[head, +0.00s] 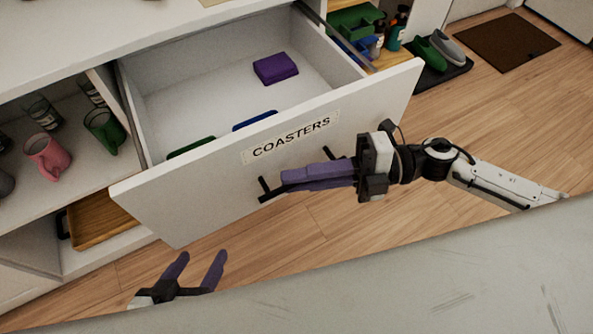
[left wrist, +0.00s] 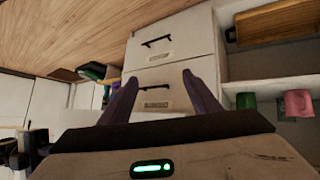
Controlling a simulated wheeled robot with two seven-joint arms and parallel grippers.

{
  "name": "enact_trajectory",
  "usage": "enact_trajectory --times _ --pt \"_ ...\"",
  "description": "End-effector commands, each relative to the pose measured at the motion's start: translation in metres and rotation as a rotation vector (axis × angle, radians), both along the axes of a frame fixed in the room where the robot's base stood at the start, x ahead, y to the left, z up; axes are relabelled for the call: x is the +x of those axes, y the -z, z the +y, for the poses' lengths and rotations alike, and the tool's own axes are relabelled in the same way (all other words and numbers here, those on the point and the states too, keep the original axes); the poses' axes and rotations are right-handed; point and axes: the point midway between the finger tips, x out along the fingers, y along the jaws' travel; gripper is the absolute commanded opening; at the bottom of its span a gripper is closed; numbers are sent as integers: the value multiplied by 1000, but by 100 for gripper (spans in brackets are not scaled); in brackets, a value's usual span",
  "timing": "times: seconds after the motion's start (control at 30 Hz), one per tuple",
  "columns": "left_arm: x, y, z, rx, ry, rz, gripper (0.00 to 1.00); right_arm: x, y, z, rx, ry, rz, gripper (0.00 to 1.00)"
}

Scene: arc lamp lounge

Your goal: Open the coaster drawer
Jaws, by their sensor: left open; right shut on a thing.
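The coaster drawer (head: 215,185) stands pulled out from the white cabinet in the head view, its inside visible from above. Its front bears the label COASTERS (head: 291,137) and a dark bar handle (head: 266,190). My right gripper (head: 290,181) is shut on that handle, and its purple fingers hide most of the bar. My left gripper (head: 200,270) is open and empty, low in front of the drawer and apart from it. Its fingers (left wrist: 158,95) also show in the left wrist view, with labelled drawer fronts beyond them.
A purple block (head: 275,68) lies in the drawer; green and blue edges show behind its front. A pink mug (head: 47,156) and green mug (head: 104,130) stand on the left shelf. A wooden tray (head: 100,222) sits below. A pale surface (head: 400,285) crosses the foreground.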

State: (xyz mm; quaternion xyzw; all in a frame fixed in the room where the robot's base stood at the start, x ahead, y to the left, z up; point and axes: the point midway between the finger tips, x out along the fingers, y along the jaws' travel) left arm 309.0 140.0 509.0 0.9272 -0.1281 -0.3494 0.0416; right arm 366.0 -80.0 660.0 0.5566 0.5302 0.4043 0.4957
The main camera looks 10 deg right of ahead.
Motion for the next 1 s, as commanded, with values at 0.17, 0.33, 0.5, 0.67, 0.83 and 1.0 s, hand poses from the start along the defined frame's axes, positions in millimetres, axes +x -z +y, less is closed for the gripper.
enact_trajectory --times 0.17,0.33,0.5,0.67,0.83,1.0 --pt "0 -1 0 -1 -2 -4 57 0 0 -3 0 0 -3 0" --pt "0 -1 1 0 -2 -5 57 0 0 -3 0 0 -3 0" --pt "1 -1 1 0 -2 -5 57 0 0 -3 0 0 -3 0" --pt "0 -1 1 0 -2 -4 57 0 0 -3 0 0 -3 28" --pt "0 -1 1 1 -2 -3 57 0 0 -3 0 0 -2 28" --pt "0 -1 1 1 -2 -3 57 0 0 -6 -1 1 0 28"
